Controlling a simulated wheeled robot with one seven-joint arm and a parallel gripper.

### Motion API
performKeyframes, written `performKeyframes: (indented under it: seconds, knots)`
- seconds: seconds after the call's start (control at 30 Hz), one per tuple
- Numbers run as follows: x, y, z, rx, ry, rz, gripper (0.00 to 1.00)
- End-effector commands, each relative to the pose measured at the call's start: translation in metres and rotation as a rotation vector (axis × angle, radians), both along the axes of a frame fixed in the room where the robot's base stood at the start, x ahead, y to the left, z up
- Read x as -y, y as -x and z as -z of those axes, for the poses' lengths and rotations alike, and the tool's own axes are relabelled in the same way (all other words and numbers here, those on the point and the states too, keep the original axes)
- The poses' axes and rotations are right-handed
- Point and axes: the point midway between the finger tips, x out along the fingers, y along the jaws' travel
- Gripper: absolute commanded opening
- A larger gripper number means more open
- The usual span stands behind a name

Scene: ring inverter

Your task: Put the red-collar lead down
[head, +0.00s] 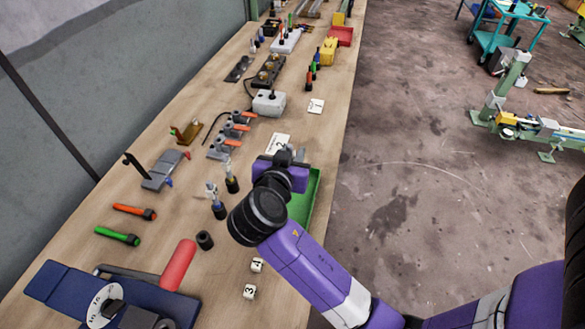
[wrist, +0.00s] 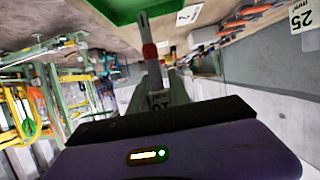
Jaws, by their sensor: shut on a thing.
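My gripper (wrist: 160,84) is shut on the red-collar lead in the wrist view. The lead's red collar (wrist: 150,51) shows just beyond the fingers, and a thin grey end sticks out past it. In the head view my gripper (head: 288,157) is above the wooden bench, at the far end of a green tray (head: 312,190). My arm hides part of that tray. The lead cannot be made out clearly in the head view. The tray's green edge also shows at the top of the wrist view (wrist: 125,8), close to the lead's end.
A card marked 2 (head: 279,143) lies just beyond my gripper. A row of grey and orange parts (head: 232,131) and a white box (head: 269,102) stand farther along. The bench's right edge is close.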

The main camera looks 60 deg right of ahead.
Motion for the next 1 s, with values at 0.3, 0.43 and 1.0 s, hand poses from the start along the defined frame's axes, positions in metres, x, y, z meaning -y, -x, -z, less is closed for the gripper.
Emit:
performKeyframes:
  seconds: [0.3, 0.43, 1.0]
  knots:
    - [0.0, 0.0, 0.031, -0.004, 0.0, -0.001, 0.0]
    - [0.0, 0.0, 0.049, -0.003, 0.001, -0.001, 0.0]
    - [0.0, 0.0, 0.061, 0.001, 0.0, -0.001, 0.31]
